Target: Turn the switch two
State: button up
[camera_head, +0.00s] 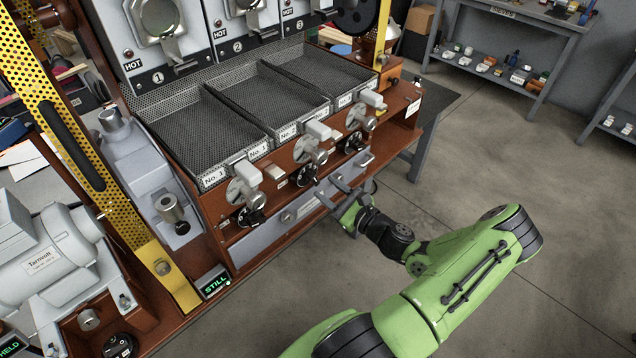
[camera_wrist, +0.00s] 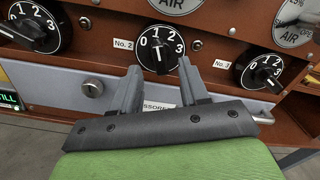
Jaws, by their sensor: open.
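The switch two is a round black knob with a white 0-to-3 scale on the brown wooden panel. It sits in the middle of the wrist view (camera_wrist: 160,48), beside a "No. 2" label (camera_wrist: 124,44). In the head view it is the middle black knob (camera_head: 306,176). I cannot tell its setting for certain. My gripper (camera_wrist: 158,68) is open and empty, with one grey finger towards each side of the knob's lower part. I cannot tell whether they touch it. In the head view my gripper (camera_head: 337,195) is in front of the panel, right of and below the knob.
Similar knobs sit to the left (camera_wrist: 36,27) and right (camera_wrist: 262,72). Above them are levers with grey handles (camera_head: 318,130) and mesh trays (camera_head: 262,95). A grey drawer front (camera_head: 270,232) with a bar handle lies below. Open floor is on the right.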

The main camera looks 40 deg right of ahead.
aim_at(316, 182)
jog(key=w, duration=0.4)
jog(key=shift+w+a, duration=0.1)
jog(key=shift+w, duration=0.15)
grip_shut()
jog(key=shift+n, duration=0.4)
jog(key=n+b, duration=0.1)
jog(key=n, duration=0.3)
jog(key=shift+f, duration=0.15)
jog(key=shift+a+n+b, duration=0.1)
jog(key=shift+n+b, duration=0.8)
jog(key=shift+n, duration=1.1)
grip_release()
